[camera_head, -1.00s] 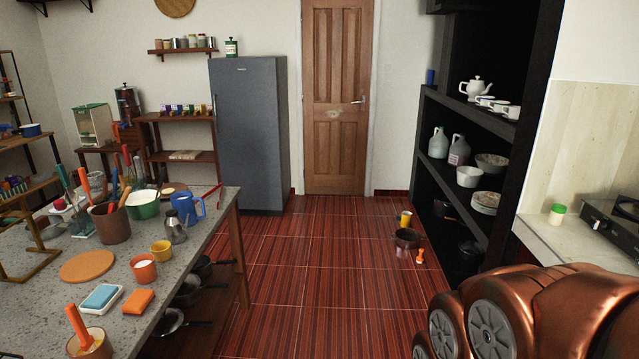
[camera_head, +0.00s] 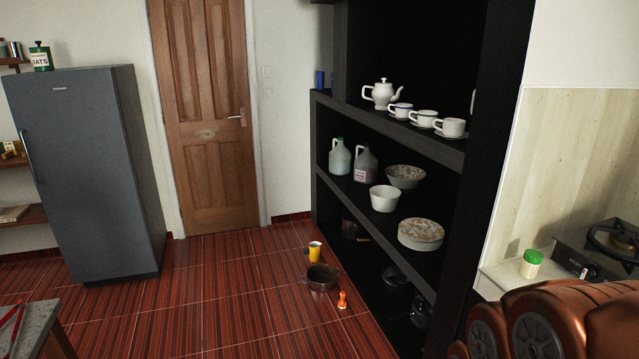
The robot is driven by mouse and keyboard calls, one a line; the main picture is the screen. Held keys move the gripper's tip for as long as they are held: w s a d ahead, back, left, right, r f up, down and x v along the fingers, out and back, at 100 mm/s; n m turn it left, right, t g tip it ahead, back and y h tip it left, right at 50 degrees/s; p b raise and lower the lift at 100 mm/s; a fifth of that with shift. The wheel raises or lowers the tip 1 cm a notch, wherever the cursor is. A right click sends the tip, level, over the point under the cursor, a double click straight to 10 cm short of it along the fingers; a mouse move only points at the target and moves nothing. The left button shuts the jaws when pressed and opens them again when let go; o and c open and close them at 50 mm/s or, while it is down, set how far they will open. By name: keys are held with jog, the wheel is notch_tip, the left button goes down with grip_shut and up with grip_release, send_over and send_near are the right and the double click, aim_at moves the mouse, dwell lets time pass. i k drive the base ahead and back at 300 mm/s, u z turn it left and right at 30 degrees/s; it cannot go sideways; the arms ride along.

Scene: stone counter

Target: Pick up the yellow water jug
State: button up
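A small yellow vessel (camera_head: 315,252) with a pale top stands upright on the red tiled floor, behind a dark pot. It is the only yellow vessel in view, and it is too small to tell for certain that it is the water jug. Two jugs with handles, a pale greenish one (camera_head: 340,158) and a greyish one with a label (camera_head: 365,165), stand on the middle shelf of the black unit. My copper-coloured arm shows at the bottom right, but my gripper is out of view.
A dark pot (camera_head: 321,278) and an orange object (camera_head: 342,300) are on the floor near the black shelf unit (camera_head: 388,130). A grey fridge (camera_head: 85,170) stands left, a counter corner (camera_head: 35,330) bottom left. A stove (camera_head: 600,250) is at right. Floor between is clear.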

aim_at(314, 250)
jog(key=z, duration=0.1)
jog(key=i, duration=1.85)
jog(key=u, duration=0.45)
jog(key=i, duration=1.75)
jog(key=u, duration=1)
jog(key=i, duration=0.95)
jog(key=u, duration=0.3)
